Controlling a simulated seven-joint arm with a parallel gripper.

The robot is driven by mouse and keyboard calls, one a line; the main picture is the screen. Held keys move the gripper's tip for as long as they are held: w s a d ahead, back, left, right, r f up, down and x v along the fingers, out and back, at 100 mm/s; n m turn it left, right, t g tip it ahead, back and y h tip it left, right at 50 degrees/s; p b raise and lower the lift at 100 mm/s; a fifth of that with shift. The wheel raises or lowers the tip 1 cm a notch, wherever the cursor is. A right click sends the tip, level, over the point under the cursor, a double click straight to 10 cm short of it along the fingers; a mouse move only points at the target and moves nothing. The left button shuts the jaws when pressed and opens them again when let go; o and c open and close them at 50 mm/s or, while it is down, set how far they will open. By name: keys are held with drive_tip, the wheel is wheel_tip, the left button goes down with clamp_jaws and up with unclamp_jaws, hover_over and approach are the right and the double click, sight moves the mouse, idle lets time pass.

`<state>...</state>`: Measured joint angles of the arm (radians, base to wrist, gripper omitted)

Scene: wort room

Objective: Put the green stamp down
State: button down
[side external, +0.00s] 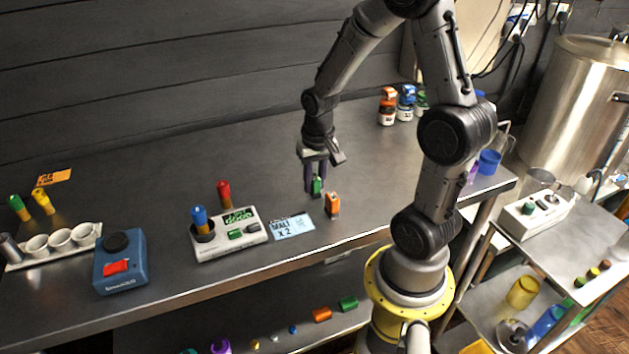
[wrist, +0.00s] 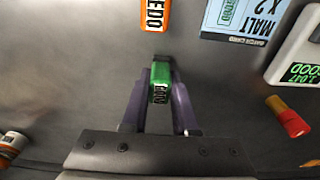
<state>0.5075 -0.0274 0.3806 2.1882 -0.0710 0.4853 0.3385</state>
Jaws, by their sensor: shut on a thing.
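My gripper (side external: 315,182) is shut on the green stamp (side external: 317,187), low over the steel table. In the wrist view the green stamp (wrist: 160,83) sits between the two purple fingers of my gripper (wrist: 160,95), with dark lettering on its end. I cannot tell whether its underside touches the table. An orange stamp (side external: 333,205) stands just to the right of it in the side view. It also shows at the top of the wrist view (wrist: 155,14), apart from the green stamp.
A blue "MALT X 2" card (side external: 292,227) lies in front. A white meter (side external: 230,235) with a blue-topped piece, a red-topped piece (side external: 224,193) and a blue box (side external: 120,262) stand to the left. Small jars (side external: 387,112) stand at the back right. The table behind my gripper is clear.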

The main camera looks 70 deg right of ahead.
sight(317, 180)
drive_tip(key=shift+f, duration=0.1)
drive_tip(key=c, duration=0.7)
unclamp_jaws()
wheel_tip(317, 180, up, 12)
drive_tip(key=s+a, duration=0.1)
drive_tip(key=shift+s+a+r+n+t+y, duration=0.15)
drive_tip(key=shift+s+a+r+n+t, duration=0.65)
drive_tip(key=shift+s+a+n, duration=1.1)
drive_tip(key=shift+s+a+r+n+t+y, duration=0.2)
drive_tip(key=shift+s+a+r+n+t, duration=0.8)
drive_tip(key=shift+a, duration=1.85)
drive_tip(key=shift+s+a+r+n+t+y, duration=0.15)
drive_tip(key=shift+s+a+r+n+t, duration=0.4)
drive_tip(key=shift+s+a+n, duration=1.35)
drive_tip(key=shift+w+a+m, duration=0.3)
drive_tip(key=shift+w+a, duration=0.15)
drive_tip(key=shift+w, duration=0.15)
